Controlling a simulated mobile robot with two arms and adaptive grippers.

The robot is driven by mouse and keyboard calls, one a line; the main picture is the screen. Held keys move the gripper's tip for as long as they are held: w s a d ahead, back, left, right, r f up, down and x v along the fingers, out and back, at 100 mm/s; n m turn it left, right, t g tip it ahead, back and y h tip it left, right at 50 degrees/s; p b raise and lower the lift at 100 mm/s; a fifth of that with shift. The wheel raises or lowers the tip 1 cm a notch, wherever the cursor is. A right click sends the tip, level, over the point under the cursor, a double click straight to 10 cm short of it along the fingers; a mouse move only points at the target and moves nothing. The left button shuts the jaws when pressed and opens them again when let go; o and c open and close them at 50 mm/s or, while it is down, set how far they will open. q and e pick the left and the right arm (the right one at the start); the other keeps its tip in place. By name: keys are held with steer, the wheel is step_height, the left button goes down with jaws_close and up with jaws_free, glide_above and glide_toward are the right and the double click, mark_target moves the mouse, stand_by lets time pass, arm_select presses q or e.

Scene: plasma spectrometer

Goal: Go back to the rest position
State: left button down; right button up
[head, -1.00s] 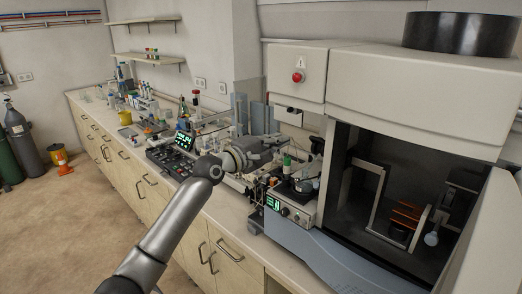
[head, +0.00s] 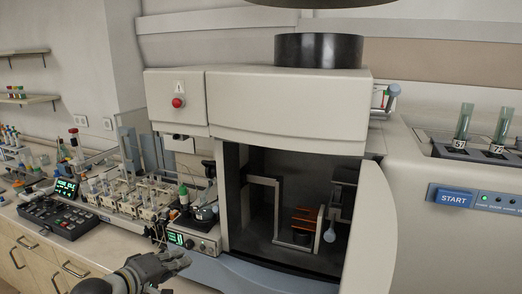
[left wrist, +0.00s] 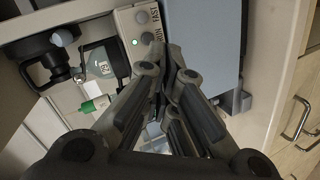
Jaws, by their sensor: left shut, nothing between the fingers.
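My left gripper (head: 178,262) shows at the bottom of the head view, in front of the bench and the spectrometer's lower edge. In the left wrist view its fingers (left wrist: 172,75) come together at the tips, shut with nothing between them. The plasma spectrometer (head: 285,100) stands at the centre of the head view. Its chamber is open, showing a dark inside with an orange coil (head: 304,222). My right gripper is in neither view.
A small control box with a green display (head: 190,242) stands beside the gripper on the bench. Racks of vials (head: 130,195) and a black control panel (head: 57,218) lie to the left. A START button (head: 455,197) and tubes labelled 57 and 72 are at the right.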

arm_select(q)
steer(key=s+d+f+m+g+y, duration=0.1)
steer(key=s+d+f+m+g, duration=0.25)
steer(key=s+f, duration=0.65)
steer(key=s+a+f+m+g+y, duration=0.1)
steer(key=s+f+m+g+y, duration=0.3)
steer(key=s, duration=0.9)
steer(key=s+a+f+m+g+y, duration=0.1)
steer(key=s+a+f+m+g, duration=0.15)
steer(key=s+f, duration=0.65)
steer(key=s+d+f+b, duration=0.1)
steer(key=s+f, duration=0.1)
steer(key=f, duration=1)
steer(key=s+f+b, duration=0.1)
steer(key=s+f, duration=0.1)
steer(key=f, duration=0.9)
steer(key=s+a+f+g, duration=0.1)
steer(key=s+a+f, duration=0.2)
steer(key=s+f, duration=1.4)
step_height(320, 180, down, 2)
steer(key=shift+m+b, duration=0.4)
steer(key=shift+b, duration=0.05)
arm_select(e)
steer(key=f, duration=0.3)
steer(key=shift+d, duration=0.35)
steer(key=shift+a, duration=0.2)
